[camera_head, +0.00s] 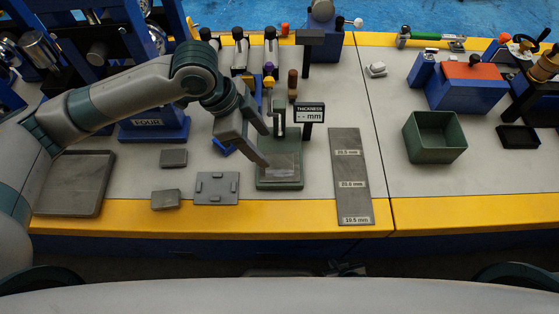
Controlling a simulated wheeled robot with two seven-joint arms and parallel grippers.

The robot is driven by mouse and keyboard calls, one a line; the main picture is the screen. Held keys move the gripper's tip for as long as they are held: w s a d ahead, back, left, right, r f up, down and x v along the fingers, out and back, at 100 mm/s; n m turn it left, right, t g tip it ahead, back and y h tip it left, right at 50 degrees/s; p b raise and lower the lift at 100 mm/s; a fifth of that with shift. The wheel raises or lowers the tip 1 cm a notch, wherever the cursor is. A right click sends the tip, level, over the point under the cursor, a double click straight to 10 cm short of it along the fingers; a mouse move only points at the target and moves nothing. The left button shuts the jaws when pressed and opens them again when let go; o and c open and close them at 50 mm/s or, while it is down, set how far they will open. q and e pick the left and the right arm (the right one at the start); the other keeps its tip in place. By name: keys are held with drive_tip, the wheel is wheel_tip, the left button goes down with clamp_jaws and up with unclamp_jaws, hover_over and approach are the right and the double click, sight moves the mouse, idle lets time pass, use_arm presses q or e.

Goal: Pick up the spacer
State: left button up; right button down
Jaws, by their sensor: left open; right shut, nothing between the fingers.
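Two small grey rectangular blocks that look like spacers lie on the left bench: one at the back (174,158) and one nearer the front edge (166,199). A flat light-grey piece (284,164) lies on the green base of the thickness gauge (280,184); I cannot tell whether it is a spacer or part of the gauge. My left gripper (266,147) is open, its fingers pointing down and right over the left side of the gauge base. Contact with the flat piece is unclear. My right gripper does not show.
A grey plate with raised tabs (216,188) lies left of the gauge. The display (309,113) reads "- mm". A marked grey strip (351,202) lies to the right. A grey tray (72,183) and a green bin (435,137) flank these.

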sight(275, 162)
use_arm(q)
drive_tip(key=shift+x, duration=0.9)
drive_tip(key=shift+f, duration=0.15)
use_arm(e)
drive_tip(key=shift+w+a+r, duration=0.1)
drive_tip(key=shift+w, duration=0.3)
use_arm(q)
drive_tip(key=shift+d, duration=0.1)
drive_tip(key=shift+d+f, duration=0.1)
drive_tip(key=shift+f, duration=0.45)
drive_tip(key=x, duration=0.3)
drive_tip(key=shift+s+p, duration=0.1)
drive_tip(key=shift+p, duration=0.25)
drive_tip(key=shift+d+f, duration=0.15)
drive_tip(key=shift+f, duration=0.4)
use_arm(e)
drive_tip(key=shift+s+a+r+t, duration=0.2)
drive_tip(key=shift+a+t, duration=0.1)
drive_tip(key=shift+a, duration=0.1)
drive_tip(key=shift+w+d, duration=0.1)
